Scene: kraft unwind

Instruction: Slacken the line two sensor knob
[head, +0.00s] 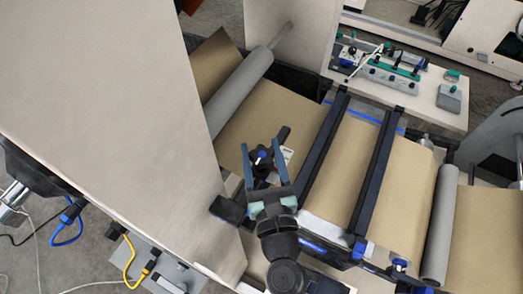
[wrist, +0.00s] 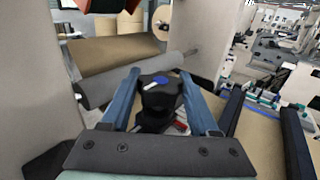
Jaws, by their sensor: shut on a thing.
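A black knob with a blue cap (head: 262,156) sits on a dark sensor mount beside the brown paper web, near the middle of the head view. In the wrist view the same knob (wrist: 160,84) is between the two blue-grey fingers. My gripper (head: 263,148) reaches it from the front and is shut on it, one finger on each side. The knob's lower part is hidden by the fingers and my gripper body.
Two dark rails (head: 376,175) cross the web to the right. Grey rollers (head: 240,90) and (head: 440,225) stand on either side. A large pale panel (head: 110,100) closes the left. A bench with tools (head: 430,100) is at the back right.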

